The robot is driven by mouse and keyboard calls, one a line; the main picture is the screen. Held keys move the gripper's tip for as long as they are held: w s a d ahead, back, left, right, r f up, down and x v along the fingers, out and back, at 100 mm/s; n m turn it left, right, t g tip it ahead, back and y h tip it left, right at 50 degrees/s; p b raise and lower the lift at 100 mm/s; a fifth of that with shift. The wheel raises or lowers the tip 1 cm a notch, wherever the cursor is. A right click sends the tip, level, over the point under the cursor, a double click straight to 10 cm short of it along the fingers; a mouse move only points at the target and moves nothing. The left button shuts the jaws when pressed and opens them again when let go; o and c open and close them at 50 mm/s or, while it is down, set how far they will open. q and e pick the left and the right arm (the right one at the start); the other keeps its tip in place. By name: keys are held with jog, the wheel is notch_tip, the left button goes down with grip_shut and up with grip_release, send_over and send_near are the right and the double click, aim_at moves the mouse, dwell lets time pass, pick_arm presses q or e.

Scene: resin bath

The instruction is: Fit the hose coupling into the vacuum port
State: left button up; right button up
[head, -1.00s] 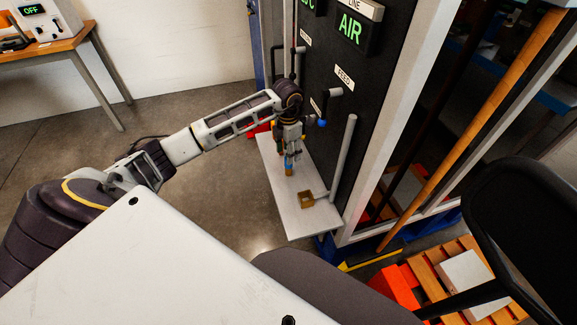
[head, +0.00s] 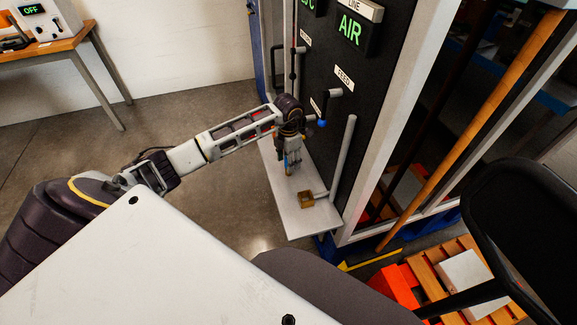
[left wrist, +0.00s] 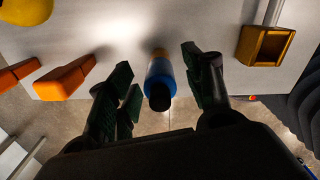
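The hose coupling (left wrist: 160,78) is a short blue cylinder with a black near end and an orange-tan far end. It appears to stand on the pale shelf (left wrist: 215,30). My left gripper (left wrist: 163,85) is over it with its dark fingers spread on both sides, and gaps show between fingers and coupling. In the head view my left gripper (head: 291,168) points down and hides most of the coupling. A square yellow-brown open socket (head: 306,199), perhaps the vacuum port, sits on the shelf to the right. It also shows in the left wrist view (left wrist: 266,45). My right gripper is not in view.
A dark panel (head: 335,125) with levers and a lit AIR sign (head: 350,28) rises behind the shelf. A grey vertical pipe (head: 344,155) stands behind the socket. Orange blocks (left wrist: 65,78) lie left of the coupling in the left wrist view. An orange-slatted pallet (head: 430,270) is at lower right.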

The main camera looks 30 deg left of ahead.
pick_arm(q)
grip_shut()
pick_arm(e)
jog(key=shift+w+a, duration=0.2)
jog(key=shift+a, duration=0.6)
pick_arm(q)
jog(key=shift+r, duration=0.2)
jog(key=shift+w+r, duration=0.1)
jog(key=shift+r, duration=0.5)
notch_tip(320, 180, up, 7)
jog(key=shift+f, duration=0.1)
jog(key=shift+r, duration=0.8)
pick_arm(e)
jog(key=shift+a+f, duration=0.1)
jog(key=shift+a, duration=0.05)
